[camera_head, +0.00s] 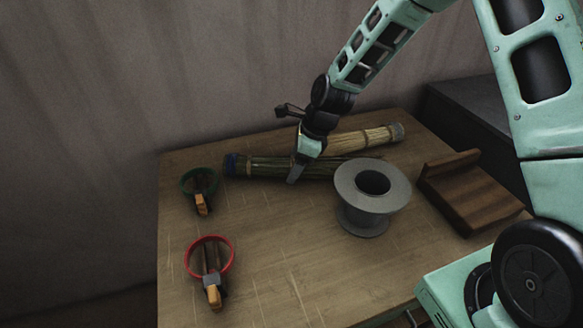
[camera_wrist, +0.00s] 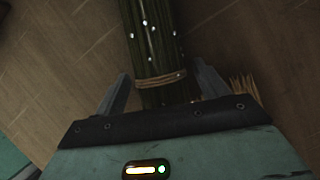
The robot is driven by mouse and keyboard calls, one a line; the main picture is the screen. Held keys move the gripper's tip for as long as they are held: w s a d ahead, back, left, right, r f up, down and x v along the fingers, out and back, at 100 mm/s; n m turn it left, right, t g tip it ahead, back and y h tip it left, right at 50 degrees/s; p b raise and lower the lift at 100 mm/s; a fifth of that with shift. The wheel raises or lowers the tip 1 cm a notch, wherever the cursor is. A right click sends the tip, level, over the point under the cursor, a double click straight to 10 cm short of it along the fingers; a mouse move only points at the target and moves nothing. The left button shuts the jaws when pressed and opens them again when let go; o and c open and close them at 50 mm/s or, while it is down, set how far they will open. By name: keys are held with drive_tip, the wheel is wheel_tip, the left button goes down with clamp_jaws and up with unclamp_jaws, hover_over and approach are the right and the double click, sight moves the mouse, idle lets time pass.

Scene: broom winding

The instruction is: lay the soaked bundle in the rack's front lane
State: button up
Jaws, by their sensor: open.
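The soaked bundle (camera_head: 262,167) is dark green, with a blue band at its left end. It lies on the table, partly hidden behind my gripper and the grey spool. In the wrist view the bundle (camera_wrist: 152,45) shows bright water drops and a tan cord tie. My gripper (camera_head: 296,172) is over the bundle, pointing down. In the wrist view its open fingers (camera_wrist: 161,80) stand on either side of the bundle near the tie. I cannot tell whether they touch it. A wooden piece with an upright board (camera_head: 470,192), perhaps the rack, stands at the table's right; its lanes cannot be made out.
A pale straw bundle (camera_head: 360,139) lies just behind the dark one. A grey flanged spool (camera_head: 366,216) stands close in front. The table's front middle (camera_head: 280,270) is clear.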

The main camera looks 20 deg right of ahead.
drive_tip(key=shift+a+f, duration=0.1)
drive_tip(key=shift+f, duration=0.2)
drive_tip(key=c, duration=1.2)
drive_tip(key=shift+w+r, duration=0.1)
